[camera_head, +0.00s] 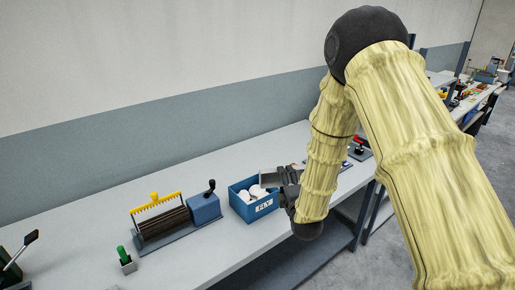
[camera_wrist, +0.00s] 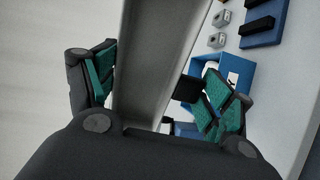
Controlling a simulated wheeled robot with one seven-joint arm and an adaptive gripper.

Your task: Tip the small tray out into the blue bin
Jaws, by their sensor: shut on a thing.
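The blue bin (camera_head: 240,208) stands on the bench, labelled FLY, with white fluffy pieces (camera_head: 258,192) inside it. The small tray (camera_head: 272,179) is grey and hangs over the bin's back right part. My gripper (camera_head: 284,178) is shut on it from the right. In the wrist view the tray (camera_wrist: 155,50) is a long grey shape between the finger pads of my gripper (camera_wrist: 150,88), and it looks steeply tilted. Part of the blue bin (camera_wrist: 238,68) shows behind the right finger.
Left of the bin on the bench (camera_head: 95,237) stand a carding device (camera_head: 163,220) with a yellow comb and a blue box with a crank (camera_head: 204,208). The wall runs behind the bench.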

